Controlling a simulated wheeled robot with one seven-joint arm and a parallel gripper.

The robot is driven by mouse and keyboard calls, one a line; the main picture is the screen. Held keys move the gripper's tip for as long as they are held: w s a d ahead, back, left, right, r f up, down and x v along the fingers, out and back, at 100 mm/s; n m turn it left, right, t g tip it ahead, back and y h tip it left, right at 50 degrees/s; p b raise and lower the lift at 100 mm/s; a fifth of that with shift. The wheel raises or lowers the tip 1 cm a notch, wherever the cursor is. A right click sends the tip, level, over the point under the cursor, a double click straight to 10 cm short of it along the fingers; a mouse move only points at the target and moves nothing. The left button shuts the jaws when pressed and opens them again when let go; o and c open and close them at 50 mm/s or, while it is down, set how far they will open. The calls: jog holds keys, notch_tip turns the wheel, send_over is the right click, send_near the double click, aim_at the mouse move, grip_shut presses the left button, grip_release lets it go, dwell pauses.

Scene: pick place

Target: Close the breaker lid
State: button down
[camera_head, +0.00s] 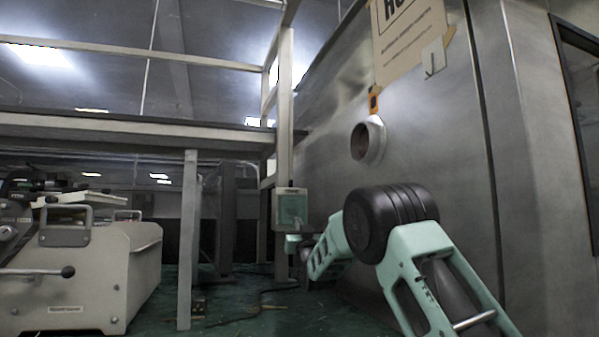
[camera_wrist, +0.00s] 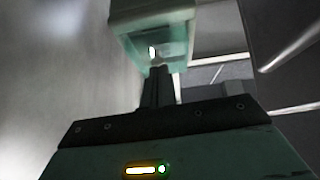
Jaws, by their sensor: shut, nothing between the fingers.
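The breaker box (camera_head: 291,207) is a small grey and pale-green box on the upright post left of the metal wall in the head view. It also shows at the top of the wrist view (camera_wrist: 150,20), with a translucent green face and a small bright spot low on it. I cannot tell the lid's exact angle. My gripper (camera_wrist: 158,72) is shut and empty, its dark fingertips at the lower edge of the green face; whether they touch it is unclear. In the head view my gripper is small, just below the box, and its fingertips are not clear.
A large metal wall (camera_head: 445,130) with a round port (camera_head: 368,141) and a hanging sign (camera_head: 410,40) stands close on the right. A beige machine (camera_head: 85,275) with handles is at the left. A raised platform (camera_head: 130,130) on posts spans the left. Dark green floor lies between.

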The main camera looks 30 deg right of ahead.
dwell(0.4)
jog(key=p+v, duration=0.1)
jog(key=v, duration=0.6)
jog(key=shift+s, duration=0.2)
